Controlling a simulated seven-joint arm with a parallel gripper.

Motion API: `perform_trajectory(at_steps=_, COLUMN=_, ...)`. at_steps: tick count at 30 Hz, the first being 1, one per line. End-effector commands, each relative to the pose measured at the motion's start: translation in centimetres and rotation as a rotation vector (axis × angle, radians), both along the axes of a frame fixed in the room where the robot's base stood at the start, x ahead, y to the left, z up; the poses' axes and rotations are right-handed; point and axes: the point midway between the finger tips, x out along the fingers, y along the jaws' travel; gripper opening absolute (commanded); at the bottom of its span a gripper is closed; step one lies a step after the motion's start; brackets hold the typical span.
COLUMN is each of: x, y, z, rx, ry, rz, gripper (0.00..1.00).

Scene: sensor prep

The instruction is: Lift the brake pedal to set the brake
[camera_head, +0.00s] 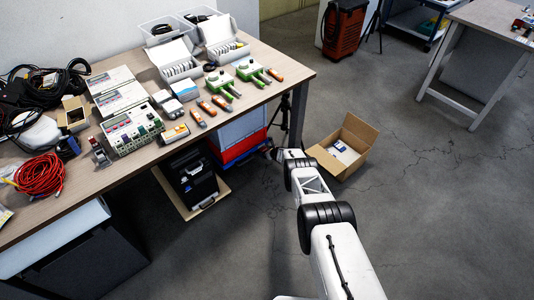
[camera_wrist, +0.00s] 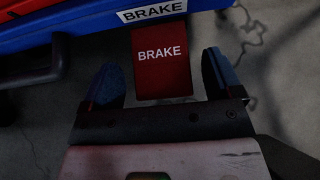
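The brake pedal (camera_wrist: 162,68) is a dark red plate marked BRAKE in white, seen in the wrist view. It hangs below a blue edge that bears a white BRAKE label (camera_wrist: 152,11). My gripper (camera_wrist: 162,78) is open, with one blue-padded finger on each side of the pedal. Gaps show between both fingers and the pedal, and I cannot tell whether anything touches. The lower end of the pedal lies near my gripper's dark palm.
A long table (camera_head: 150,165) holds meters, cables and tools. A black case (camera_head: 192,180) on a wooden board stands under it. An open cardboard box (camera_head: 352,135) sits on the floor right of my arm. The floor (camera_head: 440,190) farther right is clear.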

Motion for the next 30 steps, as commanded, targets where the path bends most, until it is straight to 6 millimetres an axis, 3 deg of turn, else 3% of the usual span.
perform_trajectory(at_steps=30, x=-1.0, y=-1.2, z=1.1, rx=0.0, ry=0.0, rz=-0.001, gripper=0.85)
